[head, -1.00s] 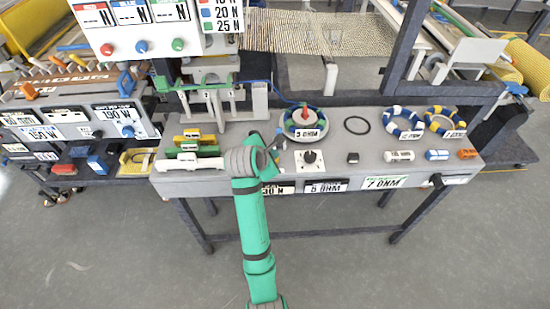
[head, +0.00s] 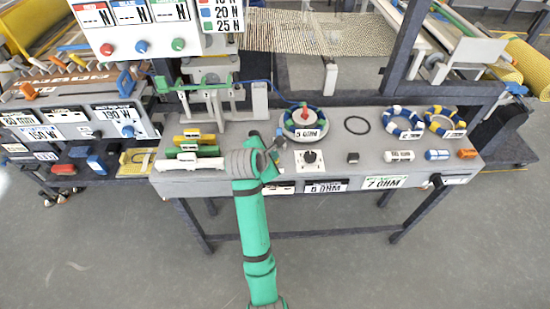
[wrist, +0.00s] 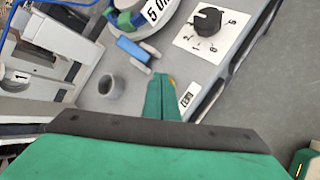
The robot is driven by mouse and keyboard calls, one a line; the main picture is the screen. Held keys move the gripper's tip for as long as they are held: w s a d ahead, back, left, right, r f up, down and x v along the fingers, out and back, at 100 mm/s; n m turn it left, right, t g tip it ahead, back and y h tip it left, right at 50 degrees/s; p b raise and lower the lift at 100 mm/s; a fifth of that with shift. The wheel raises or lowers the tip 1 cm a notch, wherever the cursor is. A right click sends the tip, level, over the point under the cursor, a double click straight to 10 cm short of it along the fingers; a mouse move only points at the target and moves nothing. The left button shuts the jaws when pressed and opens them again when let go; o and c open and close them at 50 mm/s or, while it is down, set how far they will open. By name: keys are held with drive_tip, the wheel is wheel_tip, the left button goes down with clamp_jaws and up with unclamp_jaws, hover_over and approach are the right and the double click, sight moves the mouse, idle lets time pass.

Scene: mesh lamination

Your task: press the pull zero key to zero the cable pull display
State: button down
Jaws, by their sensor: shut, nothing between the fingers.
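My gripper (wrist: 160,80) is shut and empty, with its green fingertips pointing down over the bench top near its front edge in the wrist view. In the head view my green arm reaches over the front edge and hides most of the gripper. No pull zero key can be clearly made out. A small yellowish spot (wrist: 173,83) shows right beside the fingertips; I cannot tell if it is the key or if they touch. A small white display (head: 281,188) on the bench front is partly covered by my arm. It also shows in the wrist view (wrist: 187,98).
A black rotary knob on a white plate (wrist: 208,22) and a blue block (wrist: 133,50) lie close to the fingers. The ringed spool (head: 304,124) is behind. Floor in front is clear.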

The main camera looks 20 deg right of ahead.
drive_tip(key=shift+r, duration=0.95)
drive_tip(key=shift+r, duration=0.1)
drive_tip(key=shift+r, duration=2.4)
drive_tip(key=shift+a, duration=0.1)
